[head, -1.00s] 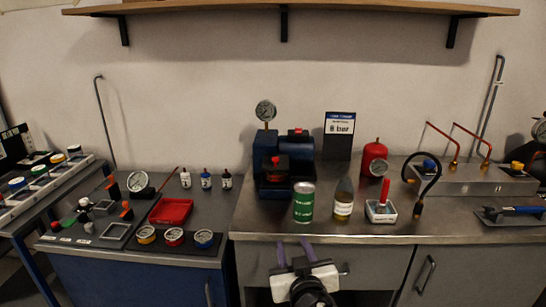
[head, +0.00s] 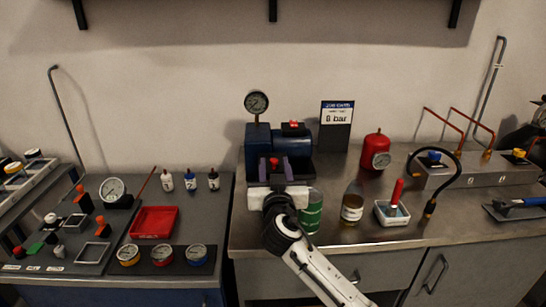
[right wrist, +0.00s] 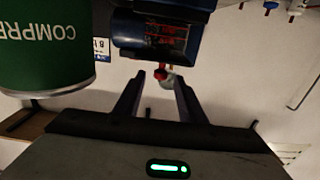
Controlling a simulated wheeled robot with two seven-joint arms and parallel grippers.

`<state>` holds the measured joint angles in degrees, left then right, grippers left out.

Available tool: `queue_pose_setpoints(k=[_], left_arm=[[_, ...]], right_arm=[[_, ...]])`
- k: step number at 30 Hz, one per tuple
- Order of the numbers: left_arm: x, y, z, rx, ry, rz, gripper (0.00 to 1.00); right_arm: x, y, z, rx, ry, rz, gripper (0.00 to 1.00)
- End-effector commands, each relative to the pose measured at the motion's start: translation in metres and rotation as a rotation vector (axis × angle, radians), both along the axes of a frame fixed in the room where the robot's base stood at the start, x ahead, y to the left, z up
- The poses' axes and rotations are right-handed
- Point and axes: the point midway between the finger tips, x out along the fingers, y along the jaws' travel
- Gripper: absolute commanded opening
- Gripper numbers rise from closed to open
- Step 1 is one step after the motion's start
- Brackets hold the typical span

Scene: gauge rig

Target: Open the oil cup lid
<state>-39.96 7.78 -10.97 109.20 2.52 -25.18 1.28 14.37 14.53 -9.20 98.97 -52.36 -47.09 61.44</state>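A blue machine (head: 262,138) stands at the back of the right bench with a round gauge on top. A small red cap (head: 274,162) sits on its front; I cannot tell for sure whether this is the oil cup lid. My right gripper (head: 273,168) is at the machine's front, its purple fingers on either side of the cap in the head view. In the right wrist view, the gripper (right wrist: 161,78) is open and empty, and the red cap (right wrist: 160,74) with a pale grey part shows beyond and between the fingertips. My left gripper is out of view.
A green can (head: 311,212) stands close beside my right gripper, large in the right wrist view (right wrist: 45,45). An oil bottle (head: 352,205), a white box with a red handle (head: 393,211) and a red gauge tank (head: 375,151) stand to the right. A sign (head: 336,125) stands behind.

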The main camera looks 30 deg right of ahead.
Motion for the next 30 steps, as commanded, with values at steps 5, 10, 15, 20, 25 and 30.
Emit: queue_pose_setpoints(k=[5, 10, 15, 20, 25, 30], left_arm=[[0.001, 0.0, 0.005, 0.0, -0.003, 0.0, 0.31], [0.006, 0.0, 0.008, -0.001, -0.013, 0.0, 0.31], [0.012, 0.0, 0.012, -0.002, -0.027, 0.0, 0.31], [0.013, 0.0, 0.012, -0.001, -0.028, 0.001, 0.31], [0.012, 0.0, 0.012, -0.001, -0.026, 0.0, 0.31], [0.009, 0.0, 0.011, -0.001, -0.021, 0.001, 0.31]], right_arm=[[0.021, -0.013, 0.001, -0.002, 0.001, 0.0, 0.37], [0.029, -0.017, 0.0, 0.001, 0.001, 0.001, 0.37], [0.03, -0.018, -0.001, 0.001, 0.0, 0.002, 0.37], [0.029, -0.018, -0.001, 0.001, 0.0, 0.001, 0.25], [0.029, -0.018, -0.001, 0.001, 0.001, 0.001, 0.0], [0.029, -0.018, -0.001, 0.001, 0.001, 0.001, 0.0]])
